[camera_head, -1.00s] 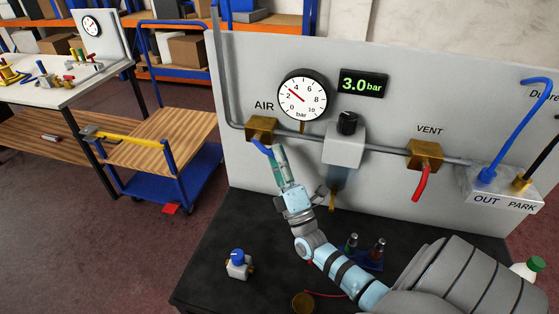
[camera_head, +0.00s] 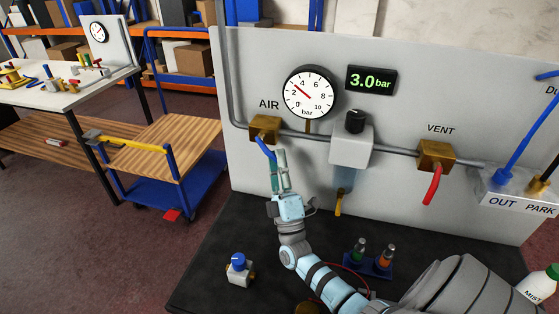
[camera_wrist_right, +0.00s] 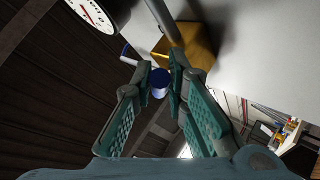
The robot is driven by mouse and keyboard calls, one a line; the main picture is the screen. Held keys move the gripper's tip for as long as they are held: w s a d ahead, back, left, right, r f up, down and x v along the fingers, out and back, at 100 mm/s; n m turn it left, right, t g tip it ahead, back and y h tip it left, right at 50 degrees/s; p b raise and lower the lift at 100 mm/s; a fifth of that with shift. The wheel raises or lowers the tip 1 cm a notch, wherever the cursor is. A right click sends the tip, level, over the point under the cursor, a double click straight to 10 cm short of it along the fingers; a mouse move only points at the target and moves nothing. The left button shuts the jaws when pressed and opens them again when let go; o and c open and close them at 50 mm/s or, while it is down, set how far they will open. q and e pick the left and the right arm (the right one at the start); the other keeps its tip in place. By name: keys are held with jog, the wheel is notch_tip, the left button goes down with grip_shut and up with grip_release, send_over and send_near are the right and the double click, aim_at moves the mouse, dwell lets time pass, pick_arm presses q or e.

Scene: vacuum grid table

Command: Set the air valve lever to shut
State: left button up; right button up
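The brass air valve (camera_head: 265,129) is on the grey panel under the AIR label. Its blue lever (camera_head: 265,148) hangs down and slightly right, across the line of the pipe. My right gripper (camera_head: 278,160) is at the lever's lower end, reaching up from below. In the right wrist view the blue lever end (camera_wrist_right: 160,84) lies between the fingertips of my right gripper (camera_wrist_right: 160,80). The fingers look spread, with the lever close to both tips; contact is unclear. My left gripper is not in view.
A dial gauge (camera_head: 309,92) and a display (camera_head: 371,80) reading 3.0 bar are above the pipe. A regulator (camera_head: 351,145) and a vent valve (camera_head: 435,154) with a red lever (camera_head: 432,185) are to the right. A small blue-knobbed valve (camera_head: 239,268) sits on the black bench.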

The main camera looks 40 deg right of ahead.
jog(key=o, duration=0.3)
jog(key=shift+s+f, duration=0.1)
jog(key=s+a, duration=0.1)
jog(key=s, duration=0.2)
jog(key=s+a, duration=0.2)
jog(key=s, duration=0.2)
jog(key=s+a, duration=0.2)
jog(key=s, duration=0.2)
jog(key=shift+s+a+f, duration=0.15)
jog(key=shift+s+f, duration=0.1)
jog(key=shift+f, duration=0.1)
